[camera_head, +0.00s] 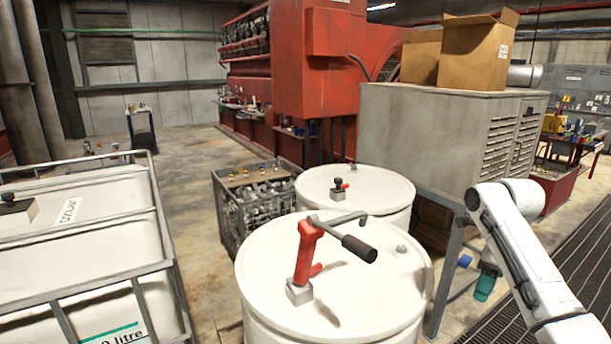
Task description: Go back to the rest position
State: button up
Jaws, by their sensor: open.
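My white arm (527,262) comes in from the bottom right corner. It rises to a bent joint in front of the grey cabinet's lower right side. I do not make out my gripper in this view. A small teal and dark piece (485,288) shows just left of the arm; I cannot tell what it is. No object of the task's own is named.
A white drum (300,275) with a red hand pump (307,252) stands in front, another drum (350,205) behind it. The grey cabinet (425,135) carries open cardboard boxes (475,55). A caged white tank (80,235) is left.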

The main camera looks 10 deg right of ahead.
jog(key=s+a+f+n+y+b, duration=0.1)
jog(key=s+a+f+n, duration=0.2)
jog(key=a+f+n, duration=0.45)
jog(key=s+a+f+n+y+b, duration=0.1)
jog(key=s+a+f+n, duration=0.25)
jog(key=a+f, duration=0.65)
jog(key=s+a+f+n+b, duration=0.1)
jog(key=s+a+f+n, duration=0.65)
jog(key=s, duration=0.35)
jog(key=s+d+f+n+h+b, duration=0.1)
jog(key=s+n, duration=0.4)
jog(key=s, duration=0.5)
jog(key=s+d+f+n+h+b, duration=0.1)
jog(key=s+n, duration=0.3)
jog(key=s, duration=0.6)
jog(key=shift+s+d+f+n+t+h, duration=0.2)
jog(key=shift+s+d+n+t+h, duration=0.05)
jog(key=shift+s+n+t+h, duration=0.1)
jog(key=shift+w, duration=0.1)
